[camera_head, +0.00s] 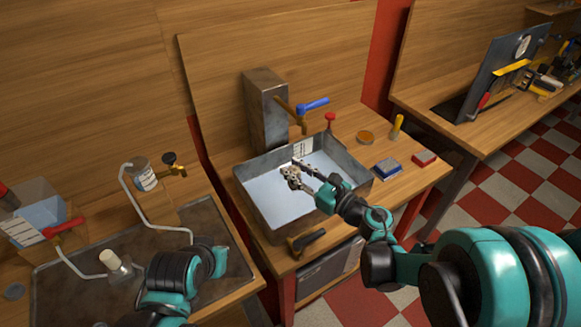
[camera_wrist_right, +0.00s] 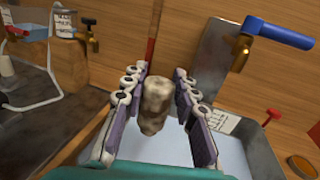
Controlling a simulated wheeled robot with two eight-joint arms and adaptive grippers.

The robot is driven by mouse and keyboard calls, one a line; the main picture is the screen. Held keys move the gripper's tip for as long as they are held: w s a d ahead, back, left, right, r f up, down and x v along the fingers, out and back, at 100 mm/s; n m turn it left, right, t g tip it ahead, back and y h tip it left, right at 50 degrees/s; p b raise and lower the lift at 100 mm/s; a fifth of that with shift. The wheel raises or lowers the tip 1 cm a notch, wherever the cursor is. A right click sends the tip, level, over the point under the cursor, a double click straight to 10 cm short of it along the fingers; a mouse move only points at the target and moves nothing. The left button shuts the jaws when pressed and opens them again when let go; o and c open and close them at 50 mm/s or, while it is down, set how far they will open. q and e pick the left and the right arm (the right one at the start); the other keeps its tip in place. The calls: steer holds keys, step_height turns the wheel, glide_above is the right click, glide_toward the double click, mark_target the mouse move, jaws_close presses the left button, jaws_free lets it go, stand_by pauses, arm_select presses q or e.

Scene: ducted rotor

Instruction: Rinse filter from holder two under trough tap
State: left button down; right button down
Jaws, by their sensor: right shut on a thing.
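My right gripper (camera_head: 298,174) is over the trough (camera_head: 346,187), a grey metal basin with a pale blue-white inside. In the right wrist view my right gripper (camera_wrist_right: 157,92) is shut on the filter (camera_wrist_right: 155,104), a mottled brown and cream cylinder between its two padded fingers. The tap has a grey block body (camera_head: 266,108), a brass spout and a blue lever (camera_head: 313,105). It stands at the trough's back edge; in the wrist view the blue lever (camera_wrist_right: 280,34) is at upper right. The filter is in front of and left of the spout there. I cannot pick out holder two.
Right of the trough lie a blue block (camera_head: 387,168) and a red block (camera_head: 424,158). A left bench holds a flask (camera_head: 118,264), tubing and a clear tank (camera_head: 38,222). My left arm is over that bench.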

steer(key=shift+w+d, duration=0.1)
steer(key=shift+w, duration=0.4)
steer(key=w+d+f+b, duration=0.1)
steer(key=w, duration=0.5)
steer(key=w+d+f, duration=0.1)
steer(key=w+d, duration=0.1)
steer(key=w, duration=0.4)
steer(key=shift+f+b, duration=0.35)
steer(key=shift+w, duration=0.1)
